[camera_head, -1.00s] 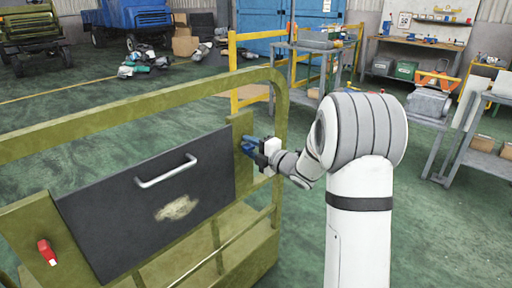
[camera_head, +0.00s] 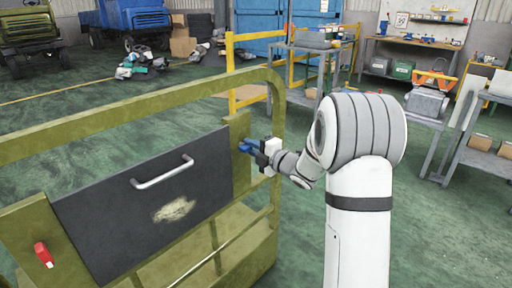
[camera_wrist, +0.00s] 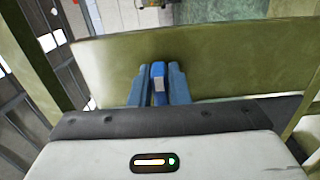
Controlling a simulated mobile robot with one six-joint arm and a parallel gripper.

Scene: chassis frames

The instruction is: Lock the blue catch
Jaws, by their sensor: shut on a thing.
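The blue catch (camera_wrist: 158,84) sits on the olive-green frame at the right of the dark panel (camera_head: 120,215). In the wrist view it stands between the two blue-grey fingers of my gripper (camera_wrist: 158,90), which is shut on it. In the head view my gripper (camera_head: 249,147) reaches the frame from the right. There the fingers and the blue catch blend into one small blue patch, so the catch's exact angle is hard to tell.
A red catch (camera_head: 43,254) sits on the frame at the panel's lower left. The panel has a pale handle (camera_head: 162,172). The olive rail (camera_head: 120,110) runs above it. Yellow railings (camera_head: 248,98) and workbenches (camera_head: 410,42) stand behind. Green floor is open at the right.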

